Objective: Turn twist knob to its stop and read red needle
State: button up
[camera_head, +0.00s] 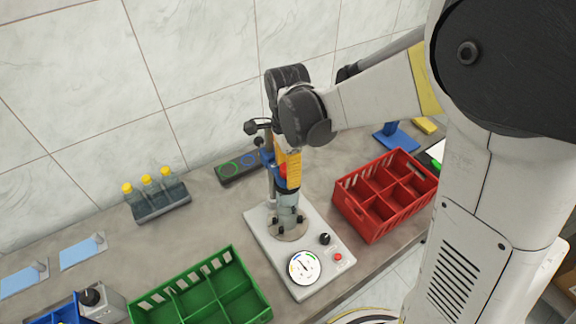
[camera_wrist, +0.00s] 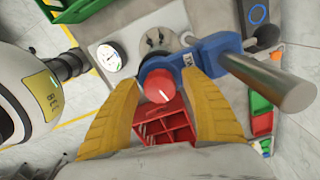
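A red knob (camera_wrist: 160,87) with a white line on its face sits in a blue bracket (camera_wrist: 205,55) in the wrist view. My gripper (camera_wrist: 161,82) is open, with its yellow fingers on either side of the knob and gaps visible. In the head view my gripper (camera_head: 288,165) points down at the blue bracket, and the red knob (camera_head: 282,172) is mostly hidden. A round white gauge (camera_head: 304,266) with coloured arcs lies on the grey base plate (camera_head: 262,228); it also shows in the wrist view (camera_wrist: 110,58). Its needle is thin; I cannot tell its colour or exact reading.
A black knob (camera_head: 324,238) and a red button (camera_head: 337,257) are beside the gauge. A red crate (camera_head: 345,205) stands right, a green crate (camera_head: 150,310) front left. Yellow-capped bottles (camera_head: 150,186) stand back left. A metal post (camera_wrist: 275,85) is close to the right finger.

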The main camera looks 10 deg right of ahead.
jog(key=shift+o, duration=0.5)
jog(key=shift+o, duration=0.7)
jog(key=shift+r+p, duration=2.5)
jog(key=shift+r, duration=1.05)
